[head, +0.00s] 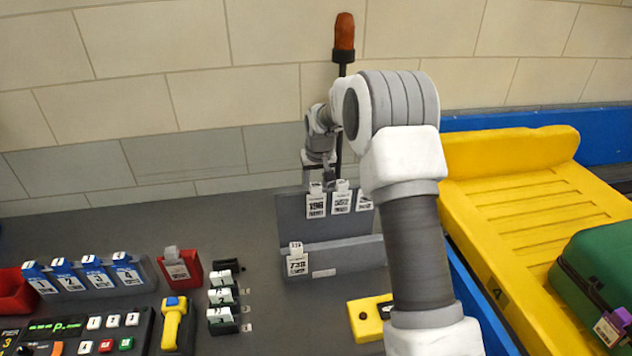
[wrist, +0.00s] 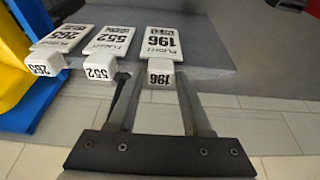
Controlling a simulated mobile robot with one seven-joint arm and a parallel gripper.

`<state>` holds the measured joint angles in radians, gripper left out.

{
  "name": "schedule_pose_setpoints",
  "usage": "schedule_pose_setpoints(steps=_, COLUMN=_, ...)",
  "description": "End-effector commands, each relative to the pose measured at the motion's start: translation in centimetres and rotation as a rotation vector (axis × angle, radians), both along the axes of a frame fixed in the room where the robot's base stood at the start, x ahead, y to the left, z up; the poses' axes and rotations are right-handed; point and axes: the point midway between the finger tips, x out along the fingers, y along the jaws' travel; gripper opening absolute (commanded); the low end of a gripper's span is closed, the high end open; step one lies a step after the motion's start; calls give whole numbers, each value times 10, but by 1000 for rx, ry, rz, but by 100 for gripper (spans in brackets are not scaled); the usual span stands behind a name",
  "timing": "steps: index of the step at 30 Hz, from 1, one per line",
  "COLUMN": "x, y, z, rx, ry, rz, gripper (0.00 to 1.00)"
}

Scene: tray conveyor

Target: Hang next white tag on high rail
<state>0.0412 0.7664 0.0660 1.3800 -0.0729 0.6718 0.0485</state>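Three white tags stand side by side on the high rail (head: 290,222) of the grey rack: tag 196 (head: 316,206), tag 552 (head: 341,202) and tag 265 (head: 364,201), partly hidden by my arm. The wrist view shows 196 (wrist: 163,46), 552 (wrist: 109,42) and 265 (wrist: 60,40) upside down, each with a numbered white block. Another white tag, 738 (head: 297,263), hangs on the lower rail (head: 345,256). My gripper (wrist: 153,78) is open, its fingers on either side of the 196 block with gaps showing. In the head view my gripper (head: 317,178) is just above tag 196.
Blue tags (head: 96,272) stand in a grey holder at left, with red bins (head: 180,272) beside it. Numbered black-and-white blocks (head: 222,297), a yellow scanner (head: 173,322) and a keypad (head: 95,330) lie in front. A yellow tray (head: 520,210) with a green case (head: 602,270) is at right.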

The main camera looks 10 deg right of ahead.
Motion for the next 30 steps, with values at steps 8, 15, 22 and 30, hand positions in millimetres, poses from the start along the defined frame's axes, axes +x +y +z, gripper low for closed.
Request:
schedule_pose_setpoints(steps=8, x=0, y=0, z=0, rx=0, ry=0, rz=0, gripper=74)
schedule_pose_setpoints(steps=15, x=-1, y=0, z=5, rx=0, ry=-1, rz=0, gripper=74)
schedule_pose_setpoints(steps=22, x=-14, y=0, z=43, rx=-1, ry=-5, rz=0, gripper=74)
schedule_pose_setpoints(steps=30, x=-35, y=0, z=107, rx=0, ry=-5, rz=-1, gripper=74)
